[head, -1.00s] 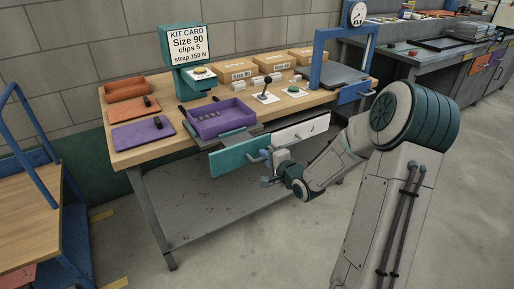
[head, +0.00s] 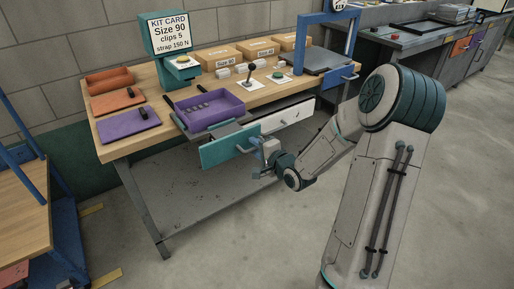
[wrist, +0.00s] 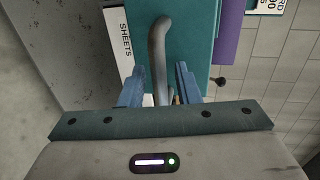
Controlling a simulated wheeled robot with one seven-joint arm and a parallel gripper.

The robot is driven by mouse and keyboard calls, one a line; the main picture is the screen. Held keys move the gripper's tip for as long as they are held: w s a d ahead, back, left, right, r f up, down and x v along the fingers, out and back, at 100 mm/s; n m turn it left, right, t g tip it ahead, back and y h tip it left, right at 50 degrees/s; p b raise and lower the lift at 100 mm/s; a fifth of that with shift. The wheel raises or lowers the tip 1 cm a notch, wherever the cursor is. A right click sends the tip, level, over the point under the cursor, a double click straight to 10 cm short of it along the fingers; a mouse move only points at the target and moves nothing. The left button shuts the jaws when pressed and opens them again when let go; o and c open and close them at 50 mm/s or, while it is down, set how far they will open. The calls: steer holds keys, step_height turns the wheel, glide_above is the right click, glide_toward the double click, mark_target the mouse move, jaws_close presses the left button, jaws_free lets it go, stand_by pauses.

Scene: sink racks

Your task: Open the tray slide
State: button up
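The teal front (head: 222,150) of the tray slide stands out from the bench, ahead of the white drawer front beside it. A grey-blue bar handle (wrist: 158,50) sticks out from it. My gripper (head: 262,160) is at this handle. A dark grey part of the slide shows behind the teal front.
The white drawer (head: 285,115) is right of the teal front. The wooden bench (head: 155,140) holds boxes, mats and a kit card stand (head: 170,38). A lower grey shelf (head: 200,200) lies under the slide. The floor in front is open. A blue-framed cart (head: 25,180) stands left.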

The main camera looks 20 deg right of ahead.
steer(key=p+v, duration=0.8)
steer(key=v, duration=0.5)
steer(key=shift+s+r+p, duration=0.2)
steer(key=shift+s+p, duration=0.1)
steer(key=shift+p, duration=0.1)
steer(key=shift+d+f, duration=0.1)
steer(key=shift+d, duration=0.05)
